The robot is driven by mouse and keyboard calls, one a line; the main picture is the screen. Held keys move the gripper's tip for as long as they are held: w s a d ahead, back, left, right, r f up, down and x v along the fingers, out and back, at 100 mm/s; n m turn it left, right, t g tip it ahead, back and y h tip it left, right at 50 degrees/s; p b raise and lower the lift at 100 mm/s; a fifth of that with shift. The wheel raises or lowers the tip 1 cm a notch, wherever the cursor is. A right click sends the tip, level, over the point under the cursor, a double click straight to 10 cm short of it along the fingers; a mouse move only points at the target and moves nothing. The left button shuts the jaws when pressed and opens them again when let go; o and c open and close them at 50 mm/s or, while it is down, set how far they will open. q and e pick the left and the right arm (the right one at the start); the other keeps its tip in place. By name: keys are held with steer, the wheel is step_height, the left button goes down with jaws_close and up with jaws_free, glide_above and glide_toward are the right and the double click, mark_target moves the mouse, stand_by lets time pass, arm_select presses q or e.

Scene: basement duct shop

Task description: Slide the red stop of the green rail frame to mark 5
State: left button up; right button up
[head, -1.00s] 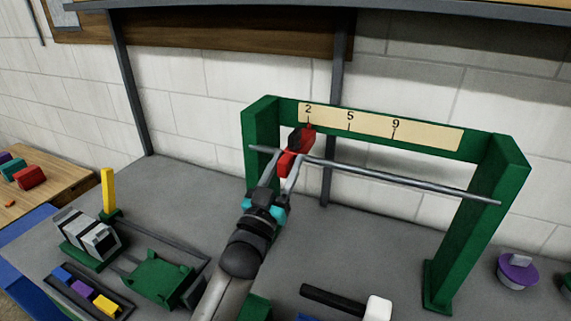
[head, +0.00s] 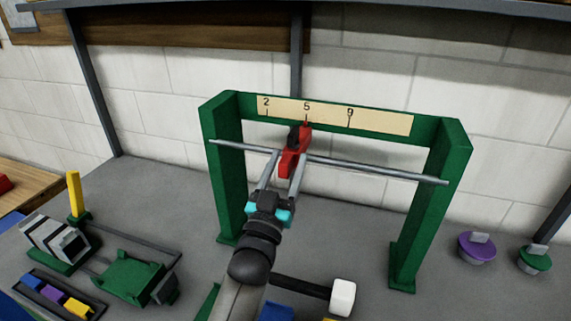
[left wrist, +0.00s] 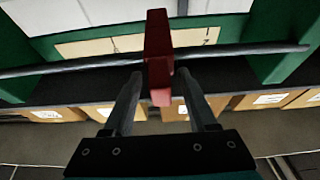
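The green rail frame (head: 428,205) stands upright on the grey bench, with a cream scale (head: 385,122) marked 2, 5 and 9 along its top bar. A grey rod (head: 380,170) runs between its posts. The red stop (head: 294,158) sits on the rod, its upper tip just below the mark 5 line. My left gripper (head: 286,157) has a finger on each side of the stop, closed on it. The left wrist view shows the stop (left wrist: 158,50) between the two fingertips (left wrist: 159,76). My right gripper is out of view.
A hammer with a white head (head: 343,297) lies in front of the frame. Purple (head: 477,247) and green (head: 534,260) knobs are at the right. A yellow post (head: 74,194), a green fixture (head: 130,278) and a tray of coloured blocks (head: 30,290) are at the left.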

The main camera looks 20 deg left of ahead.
arm_select(q)
steer(key=shift+s+f, duration=0.3)
steer(key=shift+s, duration=0.2)
steer(key=b+v, duration=0.2)
steer(key=v, duration=1.2)
steer(key=shift+b, duration=0.35)
steer(key=shift+s, duration=0.1)
